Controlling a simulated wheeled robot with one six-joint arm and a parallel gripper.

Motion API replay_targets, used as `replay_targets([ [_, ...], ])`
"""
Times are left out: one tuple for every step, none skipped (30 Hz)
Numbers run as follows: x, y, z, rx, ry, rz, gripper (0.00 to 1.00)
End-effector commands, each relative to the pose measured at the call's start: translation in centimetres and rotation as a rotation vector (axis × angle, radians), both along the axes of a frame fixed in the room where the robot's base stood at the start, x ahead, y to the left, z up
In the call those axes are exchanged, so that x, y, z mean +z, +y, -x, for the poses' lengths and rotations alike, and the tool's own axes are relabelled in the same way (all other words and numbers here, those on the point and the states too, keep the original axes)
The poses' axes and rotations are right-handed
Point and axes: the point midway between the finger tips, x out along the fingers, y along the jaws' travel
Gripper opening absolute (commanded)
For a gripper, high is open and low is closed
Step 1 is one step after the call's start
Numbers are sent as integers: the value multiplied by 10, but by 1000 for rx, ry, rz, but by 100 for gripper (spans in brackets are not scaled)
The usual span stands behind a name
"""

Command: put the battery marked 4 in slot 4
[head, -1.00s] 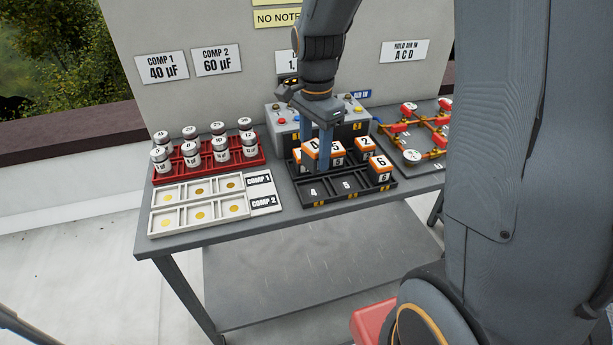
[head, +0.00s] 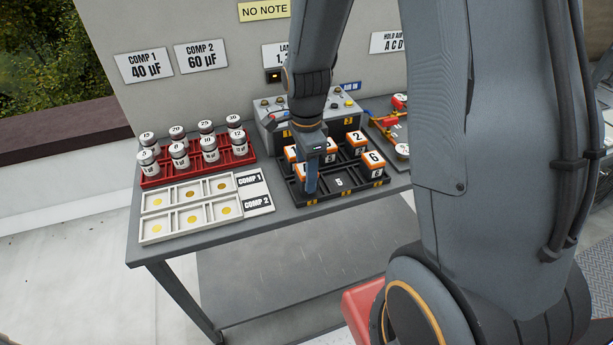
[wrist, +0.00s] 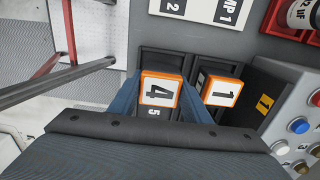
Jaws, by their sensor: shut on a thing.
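My gripper (head: 308,184) is over the front left slot of the black tray (head: 318,200) in the head view. It is shut on the battery marked 4 (wrist: 159,89), a block with an orange-edged white top. In the wrist view the battery sits between my blue fingers, its 4 facing the camera. My fingers mostly hide this battery and slot 4 in the head view. I cannot tell whether its base touches the slot floor. The empty slot marked 5 (head: 338,182) lies just to its right.
The battery marked 1 (wrist: 221,91) stands close behind. Batteries marked 2 (head: 356,139) and 6 (head: 373,161) are at the tray's right. A red rack of capacitors (head: 237,157) and a white tray (head: 160,227) lie left. A control box (head: 270,110) stands behind.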

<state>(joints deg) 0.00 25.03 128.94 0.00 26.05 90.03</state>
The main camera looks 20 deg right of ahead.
Motion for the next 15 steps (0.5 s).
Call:
replay_targets([
  [-6, 0, 1, 0, 3, 0, 12],
  [-9, 0, 0, 0, 1, 0, 12],
  [-12, 0, 0, 0, 2, 0, 12],
  [-14, 0, 0, 0, 1, 0, 12],
  [-16, 0, 0, 0, 0, 0, 12],
  [-17, 0, 0, 0, -1, 0, 12],
  [-17, 0, 0, 0, -2, 0, 12],
  [-17, 0, -1, 0, -2, 0, 12],
  [-17, 0, -1, 1, -2, 0, 12],
  [-17, 0, -1, 0, -2, 0, 12],
  [-17, 0, -1, 0, -2, 0, 12],
  [-17, 0, -1, 0, -2, 0, 12],
  [-17, 0, -1, 1, -2, 0, 12],
  [-18, 0, -1, 0, -2, 0, 12],
  [-18, 0, -1, 0, -2, 0, 12],
])
